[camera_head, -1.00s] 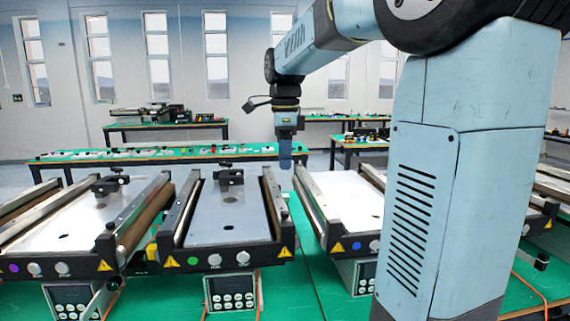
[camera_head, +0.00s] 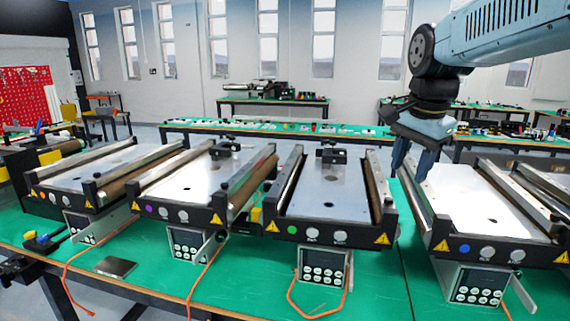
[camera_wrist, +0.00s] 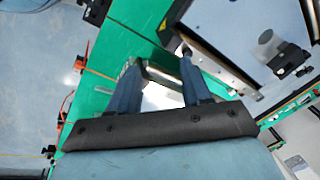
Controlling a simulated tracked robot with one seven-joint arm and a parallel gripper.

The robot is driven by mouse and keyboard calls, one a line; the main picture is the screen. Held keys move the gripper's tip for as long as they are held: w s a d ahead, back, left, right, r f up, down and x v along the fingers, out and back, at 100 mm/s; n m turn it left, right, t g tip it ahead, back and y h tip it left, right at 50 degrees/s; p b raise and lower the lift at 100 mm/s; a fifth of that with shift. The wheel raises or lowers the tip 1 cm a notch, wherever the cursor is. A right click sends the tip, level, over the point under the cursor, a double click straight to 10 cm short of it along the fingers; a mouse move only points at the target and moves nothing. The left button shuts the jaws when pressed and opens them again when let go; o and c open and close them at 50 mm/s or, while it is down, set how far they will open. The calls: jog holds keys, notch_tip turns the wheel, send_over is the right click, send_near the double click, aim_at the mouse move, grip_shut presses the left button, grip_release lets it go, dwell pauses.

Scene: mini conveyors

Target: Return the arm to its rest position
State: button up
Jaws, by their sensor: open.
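My gripper (camera_head: 412,162) hangs from my blue-grey arm on the right of the head view. Its fingers point down, over the gap between the conveyor with the green dot (camera_head: 325,205) and the conveyor with the blue dot (camera_head: 478,215). In the wrist view my gripper (camera_wrist: 155,75) shows two dark blue fingers, spread apart. Nothing is seen held between them. Part of a conveyor (camera_wrist: 225,50) lies at the upper right of the wrist view.
Several mini conveyors stand in a row on a green table (camera_head: 130,270). Orange cables (camera_head: 190,290) hang at its front edge. A small dark plate (camera_head: 115,267) lies at the front left. More benches stand behind, and a red tool board (camera_head: 28,90) hangs at the left.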

jog(key=s+a+f+n+t, duration=0.1)
jog(key=s+f+n+t, duration=0.2)
jog(key=s+f+n, duration=0.3)
jog(key=s+n, duration=0.4)
jog(key=n, duration=0.1)
jog(key=shift+s+f+n, duration=0.2)
jog(key=shift+n, duration=0.1)
dwell(0.5)
